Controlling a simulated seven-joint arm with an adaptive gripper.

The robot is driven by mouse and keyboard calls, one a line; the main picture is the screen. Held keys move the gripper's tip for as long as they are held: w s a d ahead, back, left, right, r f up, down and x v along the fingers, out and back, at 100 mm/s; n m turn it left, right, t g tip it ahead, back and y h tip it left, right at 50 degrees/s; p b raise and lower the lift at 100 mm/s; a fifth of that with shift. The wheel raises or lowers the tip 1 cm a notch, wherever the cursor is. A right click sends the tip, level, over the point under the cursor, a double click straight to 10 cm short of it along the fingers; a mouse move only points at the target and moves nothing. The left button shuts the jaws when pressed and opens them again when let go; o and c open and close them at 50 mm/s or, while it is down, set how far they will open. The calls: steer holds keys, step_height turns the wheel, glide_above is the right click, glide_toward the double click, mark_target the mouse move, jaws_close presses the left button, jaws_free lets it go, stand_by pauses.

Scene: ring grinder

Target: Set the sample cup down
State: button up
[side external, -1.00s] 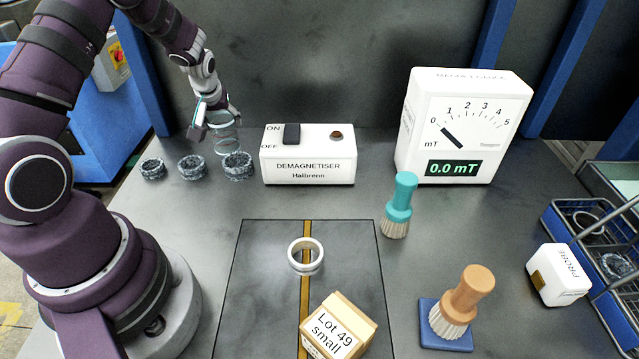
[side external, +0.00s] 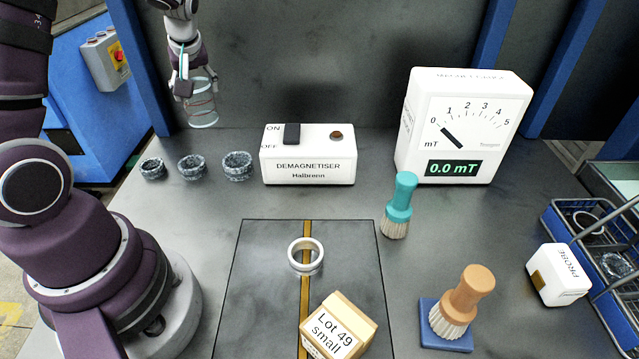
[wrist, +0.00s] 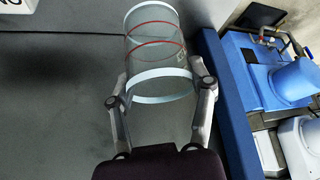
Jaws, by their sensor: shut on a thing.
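The sample cup (side external: 202,100) is a clear cylinder with pale rims and red lines. It hangs in the air at the back left, above and behind the row of grey rings. My gripper (side external: 186,88) is shut on the cup. In the wrist view the cup (wrist: 155,60) stands between the two fingers of my gripper (wrist: 160,95), which touch it on both sides near its nearer rim. I see no contents in the cup.
Several dark speckled rings (side external: 192,167) lie in a row at the back left. The demagnetiser (side external: 308,157) and mT meter (side external: 465,125) stand to their right. A pale ring (side external: 305,256), a Lot 49 box (side external: 340,325) and brushes (side external: 400,200) are nearer. The left table is mostly clear.

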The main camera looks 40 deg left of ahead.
steer(key=s+d+f+n+g+h, duration=0.1)
steer(key=s+d+n+g, duration=0.15)
steer(key=s+n, duration=0.45)
steer(key=s+d+n+g+h, duration=0.15)
steer(key=s+n+g, duration=0.3)
steer(key=s, duration=0.45)
steer(key=shift+n+t+y, duration=0.4)
steer(key=shift+n+y, duration=0.05)
steer(key=shift+n, duration=0.1)
steer(key=f, duration=0.7)
steer(key=shift+d+f, duration=0.25)
steer(key=shift+d, duration=0.15)
steer(key=shift+f, duration=0.15)
steer(key=shift+f, duration=0.1)
steer(key=o, duration=1)
steer(key=shift+o, duration=0.2)
